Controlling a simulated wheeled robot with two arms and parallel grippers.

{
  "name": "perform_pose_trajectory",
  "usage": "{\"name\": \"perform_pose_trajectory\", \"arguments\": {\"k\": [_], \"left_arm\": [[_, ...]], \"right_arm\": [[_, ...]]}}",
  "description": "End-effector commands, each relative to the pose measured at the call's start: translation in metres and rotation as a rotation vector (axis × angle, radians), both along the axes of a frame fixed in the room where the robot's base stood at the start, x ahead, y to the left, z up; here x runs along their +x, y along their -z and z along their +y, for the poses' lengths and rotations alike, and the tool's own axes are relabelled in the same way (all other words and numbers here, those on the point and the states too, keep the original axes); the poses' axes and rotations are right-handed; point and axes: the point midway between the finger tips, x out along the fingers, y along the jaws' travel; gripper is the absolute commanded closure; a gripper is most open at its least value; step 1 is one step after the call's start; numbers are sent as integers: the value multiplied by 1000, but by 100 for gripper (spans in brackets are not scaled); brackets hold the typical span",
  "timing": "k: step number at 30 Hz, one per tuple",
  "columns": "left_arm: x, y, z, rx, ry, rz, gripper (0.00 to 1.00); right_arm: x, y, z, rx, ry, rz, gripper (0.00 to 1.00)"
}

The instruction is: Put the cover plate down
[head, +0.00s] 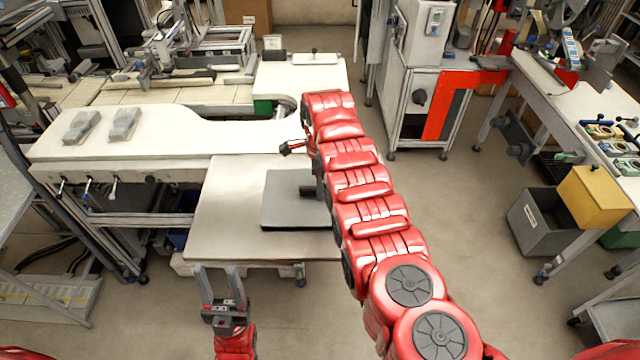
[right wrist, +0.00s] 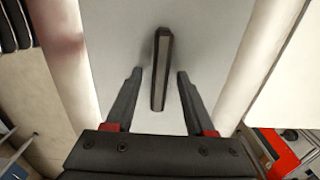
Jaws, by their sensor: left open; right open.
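The cover plate (head: 285,213) is a flat grey square lying on the pale table (head: 225,205) in the head view. My red right arm hides its right part. The plate fills the middle of the right wrist view (right wrist: 205,60), with a dark upright bar handle (right wrist: 158,95) on it. My right gripper (right wrist: 159,72) is open, one finger on each side of the handle, with gaps showing on both sides. In the head view this gripper is mostly hidden behind the arm. My left gripper (head: 218,272) is open and empty, in front of the table's near edge.
A white bench (head: 170,150) with two clear-topped grey pieces (head: 124,122) adjoins the table at the back left. A grey bin (head: 545,225) and a yellow box (head: 592,197) stand at the right. The table's left part is bare.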

Motion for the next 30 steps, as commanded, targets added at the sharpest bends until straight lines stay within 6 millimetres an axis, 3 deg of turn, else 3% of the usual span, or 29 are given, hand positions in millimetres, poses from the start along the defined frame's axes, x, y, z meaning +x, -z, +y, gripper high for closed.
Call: {"name": "perform_pose_trajectory", "arguments": {"k": [2, 5, 15, 20, 24, 30], "left_arm": [[0, -5, 0, 0, 0, 0, 50], [0, 6, 0, 0, 0, 0, 50], [0, 35, 0, 0, 0, 0, 50], [0, 40, 0, 0, 0, 0, 50], [0, 25, 0, 0, 0, 0, 50], [0, 22, 0, 0, 0, 0, 50]], "right_arm": [[0, -5, 0, 0, 0, 0, 45], [2, -12, 1, 1, 0, -7, 45], [1, -79, 0, 3, 1, -5, 45], [0, -97, 0, 1, 0, -1, 45], [1, -117, -1, -2, 0, -2, 45], [0, -123, 0, -1, 0, -1, 45]]}}
